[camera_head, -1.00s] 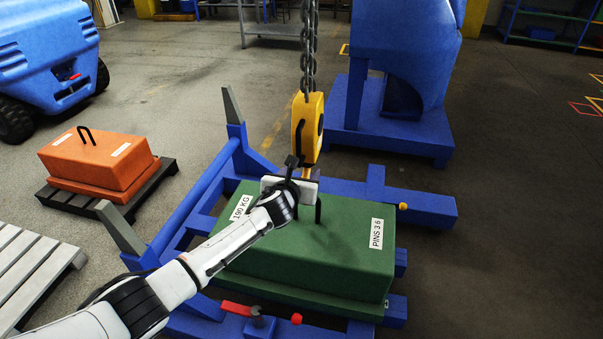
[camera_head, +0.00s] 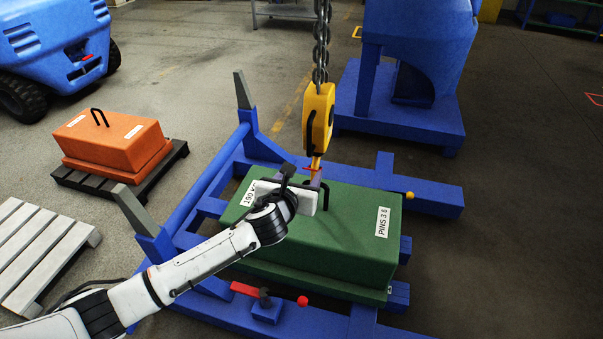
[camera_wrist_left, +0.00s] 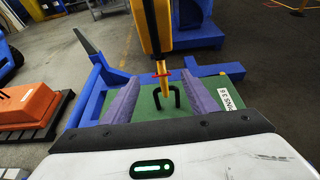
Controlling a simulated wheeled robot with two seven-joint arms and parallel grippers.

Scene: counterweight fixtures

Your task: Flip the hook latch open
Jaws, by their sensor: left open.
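A yellow hook block (camera_head: 318,120) hangs from a chain above the green counterweight (camera_head: 335,225), with its hook at the counterweight's black handle. A small red latch (camera_wrist_left: 161,75) shows across the hook in the left wrist view, and the red also shows in the head view (camera_head: 313,169). My left gripper (camera_head: 318,190) is just in front of the hook, with its fingers apart on either side of it. In the left wrist view the hook and black handle (camera_wrist_left: 167,97) appear between the two purple-grey fingers. I cannot tell whether a finger touches the latch. My right gripper is not in view.
The green counterweight rests in a blue frame (camera_head: 185,205) with grey-tipped uprights. An orange weight (camera_head: 110,140) sits on a dark pallet at left, near a pale pallet (camera_head: 40,255). A red lever (camera_head: 245,289) is at the frame's front.

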